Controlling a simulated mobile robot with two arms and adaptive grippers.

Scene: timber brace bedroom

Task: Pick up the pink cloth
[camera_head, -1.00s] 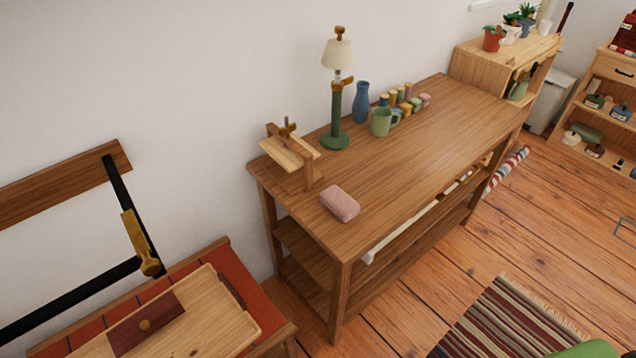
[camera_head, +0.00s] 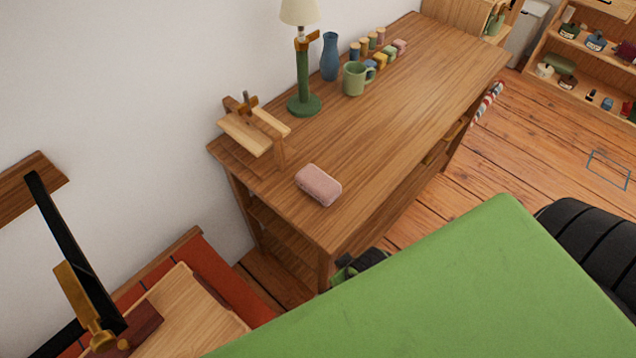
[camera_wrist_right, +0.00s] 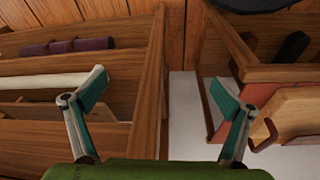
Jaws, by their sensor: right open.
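The pink cloth (camera_head: 318,185) is a small folded block lying on the near end of the wooden table (camera_head: 400,110) in the head view. My right gripper (camera_wrist_right: 160,88) is open and empty in the right wrist view, with its two teal-tipped fingers spread apart. In the head view, part of it shows beside the table's near end, below the tabletop and apart from the cloth; my green arm hides the rest. The cloth does not show in the right wrist view. My left gripper is not in view.
A wooden stand (camera_head: 262,130), a green lamp (camera_head: 304,75), a blue vase (camera_head: 330,57) and a green mug (camera_head: 355,79) stand along the wall side. Several small coloured pieces lie farther back. The tabletop right of the cloth is clear. A bench with a wooden board (camera_head: 195,320) is at lower left.

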